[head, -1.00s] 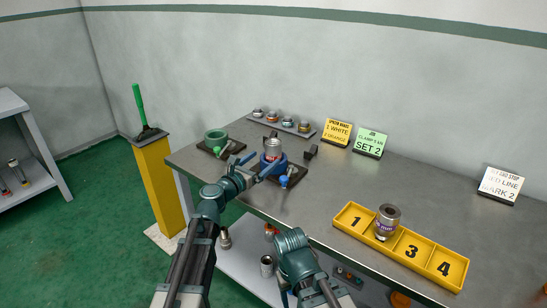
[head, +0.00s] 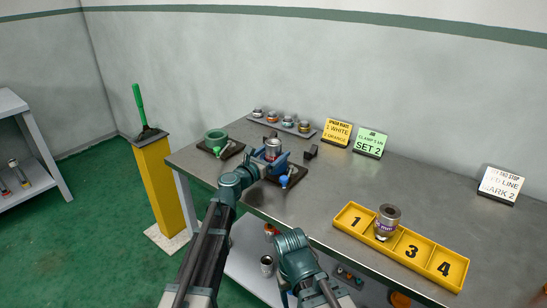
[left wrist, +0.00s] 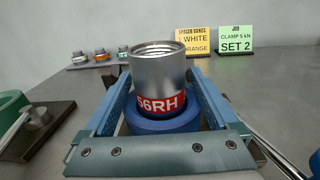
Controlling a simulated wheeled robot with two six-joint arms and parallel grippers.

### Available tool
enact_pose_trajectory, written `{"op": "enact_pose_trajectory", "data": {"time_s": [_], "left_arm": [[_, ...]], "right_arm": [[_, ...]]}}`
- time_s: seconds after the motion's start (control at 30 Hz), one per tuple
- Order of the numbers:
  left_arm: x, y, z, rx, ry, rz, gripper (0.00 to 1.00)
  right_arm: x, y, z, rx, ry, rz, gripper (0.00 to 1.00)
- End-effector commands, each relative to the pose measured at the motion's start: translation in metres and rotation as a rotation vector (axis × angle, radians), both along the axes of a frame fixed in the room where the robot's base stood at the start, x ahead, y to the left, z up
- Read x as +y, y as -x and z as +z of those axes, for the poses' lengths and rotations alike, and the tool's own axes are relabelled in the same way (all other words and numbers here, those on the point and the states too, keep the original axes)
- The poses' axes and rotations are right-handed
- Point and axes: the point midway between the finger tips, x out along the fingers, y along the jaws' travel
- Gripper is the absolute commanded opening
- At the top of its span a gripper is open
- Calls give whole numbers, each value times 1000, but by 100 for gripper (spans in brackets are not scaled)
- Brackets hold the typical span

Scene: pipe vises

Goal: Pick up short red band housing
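The short red band housing (head: 273,148) is a silver threaded cylinder with a red band marked "56RH". It stands upright in the blue vise (left wrist: 160,123) on the table, as the left wrist view shows the housing (left wrist: 158,75) close up. My left gripper (left wrist: 158,85) is open, with one blue finger on each side of the housing and a small gap at each side. In the head view the left gripper (head: 272,158) reaches over the blue vise and partly hides it.
A green vise (head: 216,138) stands left of the blue one. A rack of small rings (head: 282,121) lies behind. Sign cards (head: 370,143) stand along the wall. A yellow numbered tray (head: 420,252) holds another housing (head: 387,222) with a purple band. The table's middle is clear.

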Motion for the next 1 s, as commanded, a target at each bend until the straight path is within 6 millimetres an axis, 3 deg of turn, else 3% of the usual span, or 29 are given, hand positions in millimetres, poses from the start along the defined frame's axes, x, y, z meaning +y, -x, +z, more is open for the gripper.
{"op": "enact_pose_trajectory", "data": {"time_s": [0.07,0.5,1.0], "left_arm": [[0,0,0,0,0,0,77],[0,0,0,0,0,0,0],[0,0,6,0,0,0,0]], "right_arm": [[0,0,0,0,0,0,64],[0,0,0,0,0,0,64],[0,0,6,0,0,0,64]]}}
